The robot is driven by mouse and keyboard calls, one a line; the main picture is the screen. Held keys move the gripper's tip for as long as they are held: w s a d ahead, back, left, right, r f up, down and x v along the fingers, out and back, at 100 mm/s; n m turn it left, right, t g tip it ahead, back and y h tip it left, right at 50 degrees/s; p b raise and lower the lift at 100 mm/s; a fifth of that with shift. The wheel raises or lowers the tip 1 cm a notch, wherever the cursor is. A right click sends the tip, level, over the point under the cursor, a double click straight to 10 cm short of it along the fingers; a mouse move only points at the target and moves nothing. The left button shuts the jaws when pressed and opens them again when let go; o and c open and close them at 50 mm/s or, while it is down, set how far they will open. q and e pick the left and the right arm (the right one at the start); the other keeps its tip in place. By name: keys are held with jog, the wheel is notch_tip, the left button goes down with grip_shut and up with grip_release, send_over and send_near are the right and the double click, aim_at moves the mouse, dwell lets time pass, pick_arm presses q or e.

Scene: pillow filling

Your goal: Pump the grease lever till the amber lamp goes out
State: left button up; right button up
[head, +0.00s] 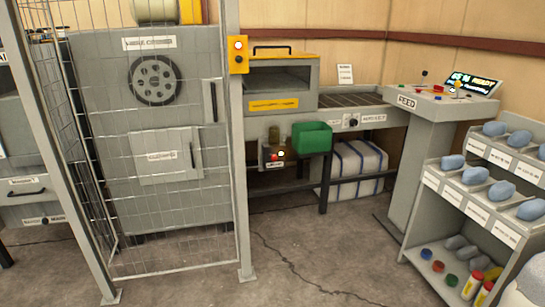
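A small grey box (266,158) sits low under the machine, just left of a green bin. A small bright lamp (281,153) shows on it, pale amber and seemingly lit, with a red spot (274,156) beside it. A dark upright cylinder (274,135) stands above the box. I cannot tell which part is the grease lever; the labels there are too small to read. Neither of my grippers is in view.
A wire mesh fence (165,130) with a grey post (240,180) stands left of the box. The green bin (312,137) projects at its right. A FEED console (425,105) and a shelf rack (465,195) stand at right. The cracked floor (320,250) is clear in front.

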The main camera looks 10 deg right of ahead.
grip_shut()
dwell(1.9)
